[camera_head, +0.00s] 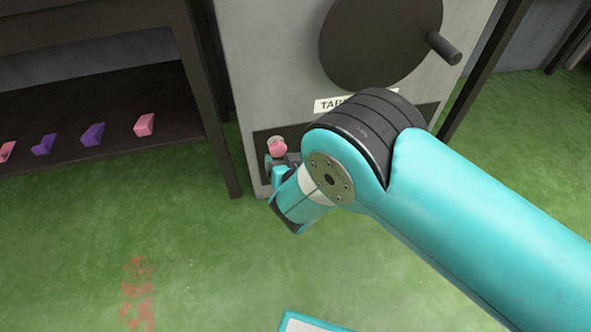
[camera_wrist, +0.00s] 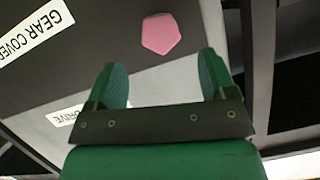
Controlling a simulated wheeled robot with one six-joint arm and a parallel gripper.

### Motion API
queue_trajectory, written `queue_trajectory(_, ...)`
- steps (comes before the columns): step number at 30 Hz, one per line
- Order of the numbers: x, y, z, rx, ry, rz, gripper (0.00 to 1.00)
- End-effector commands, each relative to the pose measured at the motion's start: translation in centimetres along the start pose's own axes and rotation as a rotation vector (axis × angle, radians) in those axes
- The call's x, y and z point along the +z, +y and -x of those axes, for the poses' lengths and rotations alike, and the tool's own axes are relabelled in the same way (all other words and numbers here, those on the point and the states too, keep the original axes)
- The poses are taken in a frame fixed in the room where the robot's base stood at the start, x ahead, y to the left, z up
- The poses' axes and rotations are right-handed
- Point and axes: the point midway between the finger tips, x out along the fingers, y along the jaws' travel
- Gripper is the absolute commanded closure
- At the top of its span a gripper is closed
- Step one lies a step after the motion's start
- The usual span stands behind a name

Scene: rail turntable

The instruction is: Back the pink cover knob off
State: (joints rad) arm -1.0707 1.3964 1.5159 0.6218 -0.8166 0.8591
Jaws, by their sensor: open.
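The pink cover knob (camera_head: 277,148) sits on the dark lower panel of the grey cabinet in the head view. In the wrist view the pink knob (camera_wrist: 161,33) shows a five-sided face on a dark panel, beside the "GEAR COVER" label (camera_wrist: 35,30). My gripper (camera_wrist: 163,80) is open and empty. Its two green fingers point toward the knob, which appears beyond and between the fingertips. No contact shows. In the head view my wrist hides most of my gripper just below the knob.
A dark round wheel with a handle (camera_head: 381,35) is on the cabinet (camera_head: 270,60) above my arm. At left a dark shelf (camera_head: 60,105) bears several pink and purple blocks, and its leg (camera_head: 205,90) stands near the cabinet. The green floor in front is mostly clear.

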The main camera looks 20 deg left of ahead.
Motion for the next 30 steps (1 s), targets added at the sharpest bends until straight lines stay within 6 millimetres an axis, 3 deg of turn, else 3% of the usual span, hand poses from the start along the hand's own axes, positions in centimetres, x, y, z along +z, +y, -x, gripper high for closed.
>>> queue_trajectory(1, -0.5, -0.3, 1.6, -0.004, -0.005, 0.006, 0.23)
queue_trajectory(6, -0.2, -0.2, 5.7, -0.003, -0.005, 0.007, 0.23)
queue_trajectory(12, 0.0, 0.0, 8.6, -0.001, -0.003, 0.004, 0.23)
queue_trajectory(18, 0.0, 0.1, 9.6, -0.001, -0.001, 0.001, 0.23)
queue_trajectory(30, 0.1, 0.1, 9.6, -0.001, 0.000, 0.000, 0.23)
